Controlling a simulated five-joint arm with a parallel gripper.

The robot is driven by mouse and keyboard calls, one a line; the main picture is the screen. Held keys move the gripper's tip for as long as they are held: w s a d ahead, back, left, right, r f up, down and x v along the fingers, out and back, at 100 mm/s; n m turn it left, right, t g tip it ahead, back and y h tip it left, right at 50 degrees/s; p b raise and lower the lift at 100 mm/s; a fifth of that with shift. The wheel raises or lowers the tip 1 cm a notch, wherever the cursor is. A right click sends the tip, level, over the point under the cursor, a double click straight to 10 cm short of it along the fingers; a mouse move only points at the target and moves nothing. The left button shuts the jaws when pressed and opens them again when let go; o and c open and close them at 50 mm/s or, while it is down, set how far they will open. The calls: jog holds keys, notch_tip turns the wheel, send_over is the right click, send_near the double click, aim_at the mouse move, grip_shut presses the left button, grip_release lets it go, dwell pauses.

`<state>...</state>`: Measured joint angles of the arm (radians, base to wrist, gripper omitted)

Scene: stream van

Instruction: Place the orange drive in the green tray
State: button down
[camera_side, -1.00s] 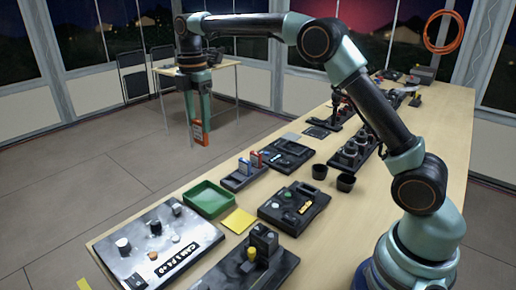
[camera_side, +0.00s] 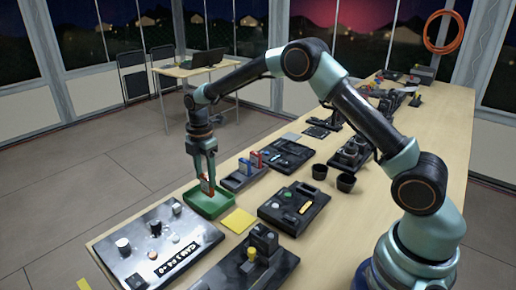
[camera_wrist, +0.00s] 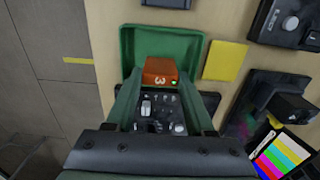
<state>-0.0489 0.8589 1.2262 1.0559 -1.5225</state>
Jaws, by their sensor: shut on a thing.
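The orange drive (camera_wrist: 160,71) is between my gripper's fingers, with a "3" mark and a small green light on its face. My gripper (camera_side: 206,184) is shut on the drive and points down. In the side view the drive (camera_side: 205,186) is over the green tray (camera_side: 212,206), its lower end at about rim height. Whether it touches the tray floor cannot be told. In the wrist view the green tray (camera_wrist: 133,42) lies behind and below the drive, and my fingers hide part of it.
A rack (camera_side: 243,176) with red and blue drives stands just behind the tray. A yellow square (camera_side: 238,220) lies to the tray's right. A panel with knobs (camera_side: 150,245) lies in front of it. The table's left edge is close by.

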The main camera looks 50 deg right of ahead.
aim_at(207, 186)
jog(key=shift+f, duration=1.15)
jog(key=shift+f, duration=0.1)
jog(key=shift+c, duration=1.3)
grip_release()
